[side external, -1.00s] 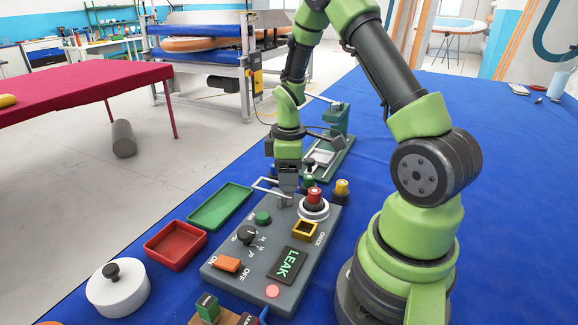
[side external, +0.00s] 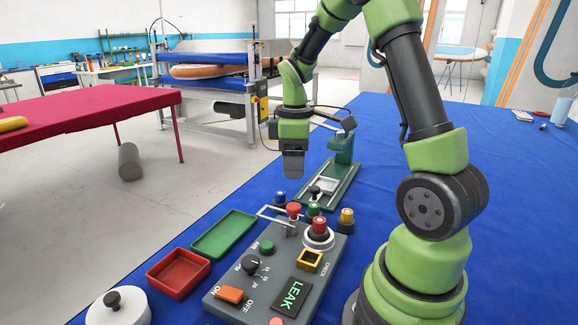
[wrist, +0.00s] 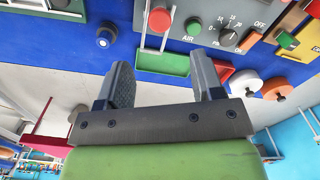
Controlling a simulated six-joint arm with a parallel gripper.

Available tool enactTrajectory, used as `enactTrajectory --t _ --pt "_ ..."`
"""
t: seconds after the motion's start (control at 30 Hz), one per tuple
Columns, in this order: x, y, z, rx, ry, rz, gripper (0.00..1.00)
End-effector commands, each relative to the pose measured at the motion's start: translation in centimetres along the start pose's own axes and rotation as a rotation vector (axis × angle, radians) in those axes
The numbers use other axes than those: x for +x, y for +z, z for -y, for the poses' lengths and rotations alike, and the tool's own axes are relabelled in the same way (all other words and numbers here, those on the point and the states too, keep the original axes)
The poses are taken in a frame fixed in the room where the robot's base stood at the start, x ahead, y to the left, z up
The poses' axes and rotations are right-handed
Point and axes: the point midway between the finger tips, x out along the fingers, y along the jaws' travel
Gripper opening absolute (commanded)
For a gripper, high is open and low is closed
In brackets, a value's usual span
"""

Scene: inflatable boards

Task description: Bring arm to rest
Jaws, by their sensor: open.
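My gripper (side external: 292,176) hangs in the air above the blue table, over the far end of the grey control panel (side external: 243,311). In the wrist view my gripper (wrist: 162,82) shows its two dark fingers spread apart with nothing between them. The panel carries a lit display (side external: 291,297) reading LEAK, an orange switch (side external: 230,295), a black knob (side external: 250,264) and a green button (side external: 267,247). A red knob (side external: 293,210) stands at the panel's far end by a metal bar. A red-topped piece (side external: 319,226) sits on a white round base on the panel.
A green tray (side external: 224,234), a red tray (side external: 178,274) and a white lidded pot (side external: 118,309) line the table's left side. A green press-like fixture (side external: 340,165) stands behind the panel. The blue table (side external: 480,150) is mostly clear at the far right.

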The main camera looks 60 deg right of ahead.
Motion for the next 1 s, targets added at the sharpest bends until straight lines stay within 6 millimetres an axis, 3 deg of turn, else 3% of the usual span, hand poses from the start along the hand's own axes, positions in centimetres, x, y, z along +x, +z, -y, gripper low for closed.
enactTrajectory --t 0.17,0.33,0.5,0.7,0.83,1.0 --pt "-2.5 -0.8 1.9 0.069 0.039 -0.056 0.61" --pt "-7.2 -1.6 7.0 0.248 0.082 -0.211 0.61" --pt "-10.7 -0.6 12.7 0.443 0.049 -0.397 0.61" --pt "-12.4 1.6 17.8 0.628 -0.067 -0.57 0.61" --pt "-12.6 2.6 19.4 0.699 -0.134 -0.626 0.61" --pt "-12.6 3.0 20.1 0.734 -0.166 -0.647 0.61"
